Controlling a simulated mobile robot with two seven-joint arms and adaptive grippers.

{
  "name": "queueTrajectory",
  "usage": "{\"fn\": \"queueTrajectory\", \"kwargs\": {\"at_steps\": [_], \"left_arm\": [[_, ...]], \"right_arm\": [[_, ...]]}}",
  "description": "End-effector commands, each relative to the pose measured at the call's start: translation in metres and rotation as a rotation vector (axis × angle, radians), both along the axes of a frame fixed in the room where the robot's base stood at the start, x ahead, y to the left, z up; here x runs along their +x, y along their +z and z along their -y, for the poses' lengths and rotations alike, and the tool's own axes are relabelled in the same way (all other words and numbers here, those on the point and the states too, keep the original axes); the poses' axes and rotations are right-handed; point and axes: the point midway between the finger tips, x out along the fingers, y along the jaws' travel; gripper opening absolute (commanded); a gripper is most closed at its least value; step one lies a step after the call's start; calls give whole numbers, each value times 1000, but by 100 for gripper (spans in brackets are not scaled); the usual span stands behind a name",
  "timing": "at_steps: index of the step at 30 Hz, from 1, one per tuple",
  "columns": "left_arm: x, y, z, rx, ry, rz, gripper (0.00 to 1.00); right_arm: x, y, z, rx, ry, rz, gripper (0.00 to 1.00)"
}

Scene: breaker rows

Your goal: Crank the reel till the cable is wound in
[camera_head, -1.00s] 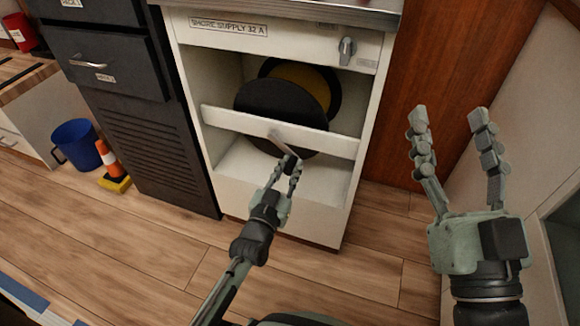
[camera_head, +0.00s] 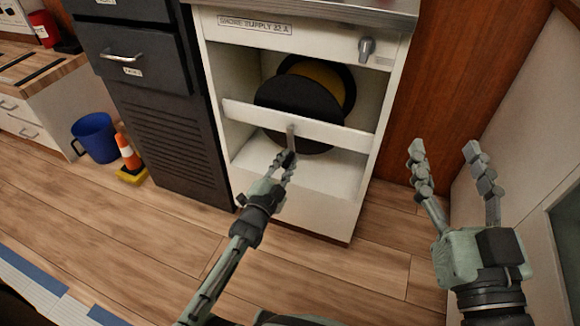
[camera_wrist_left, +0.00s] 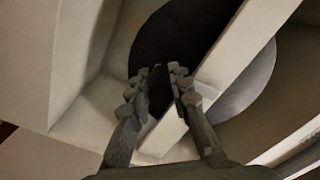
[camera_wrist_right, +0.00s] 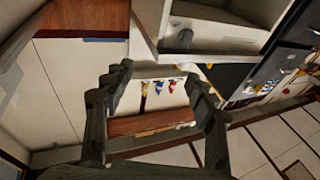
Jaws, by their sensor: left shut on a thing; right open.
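The cable reel (camera_head: 298,103) sits inside the white cabinet behind a white crossbar (camera_head: 245,113). It has dark round flanges, with yellow cable (camera_head: 322,72) showing between them at the top. A grey crank arm (camera_head: 291,133) stands in front of the crossbar, with a dark handle at its lower end. My left gripper (camera_head: 285,163) is shut on the crank handle, below the crossbar. In the left wrist view its fingers (camera_wrist_left: 160,92) are close together around a dark piece. My right gripper (camera_head: 443,150) is open and empty, to the right of the cabinet.
A grey knob (camera_head: 366,48) is on the cabinet's top panel, beside the label "SHORE SUPPLY 32 A" (camera_head: 254,23). A dark drawer unit (camera_head: 145,95) adjoins on the left. A blue bucket (camera_head: 95,137) and an orange cone (camera_head: 128,152) stand on the floor farther left.

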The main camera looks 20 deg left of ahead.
Motion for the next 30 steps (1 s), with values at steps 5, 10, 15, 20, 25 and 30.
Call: {"fn": "queueTrajectory", "kwargs": {"at_steps": [5, 10, 15, 20, 25, 30], "left_arm": [[2, 2, -15, 168, 1, 9, 0], [2, 5, -28, 332, 2, 14, 0], [3, 10, -40, 493, 2, 19, 0], [3, 16, -51, 644, 2, 25, 0], [4, 24, -61, 806, 3, 31, 0], [4, 34, -70, 966, 4, 36, 0]], "right_arm": [[3, -7, 3, -20, -8, -39, 57], [6, -16, 7, -42, -18, -75, 57], [7, -21, 9, -54, -21, -98, 57], [7, -25, 9, -59, -22, -112, 57], [6, -27, 9, -61, -22, -119, 57], [6, -27, 9, -61, -22, -117, 57]]}}
